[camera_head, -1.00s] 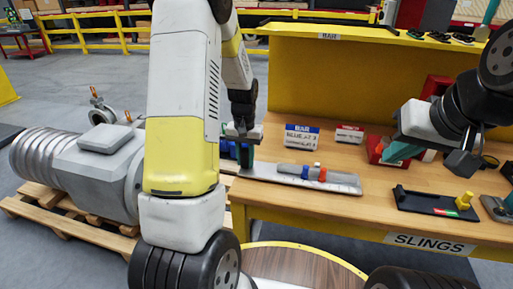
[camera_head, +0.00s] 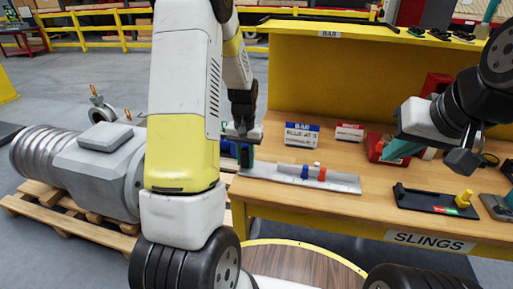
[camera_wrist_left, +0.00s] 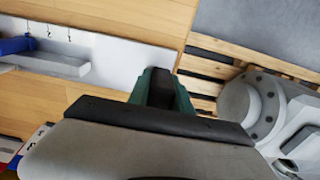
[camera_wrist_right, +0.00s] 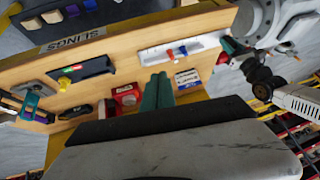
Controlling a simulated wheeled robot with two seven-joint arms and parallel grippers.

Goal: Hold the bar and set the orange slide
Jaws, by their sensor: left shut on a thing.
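The bar (camera_head: 275,176) is a long pale grey metal strip lying along the bench's front left edge. The orange slide (camera_head: 322,174) stands on it right of the middle, just right of a blue slide (camera_head: 305,172); a small white knob shows between them. My left gripper (camera_head: 245,153) is shut at the bar's left end. In the left wrist view its green fingers (camera_wrist_left: 161,88) are at the end of the pale bar (camera_wrist_left: 110,60); the exact contact is hidden. My right gripper (camera_head: 401,148) is shut and empty, well right of the bar; its green fingers (camera_wrist_right: 157,90) lie together.
A white and blue card (camera_head: 301,134) reading BAR and a red and white card (camera_head: 349,132) stand behind the bar. A red box (camera_head: 375,148) is by my right gripper. A black tray (camera_head: 425,201) with a yellow peg lies front right. A grey actuator (camera_head: 95,165) rests on a pallet at left.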

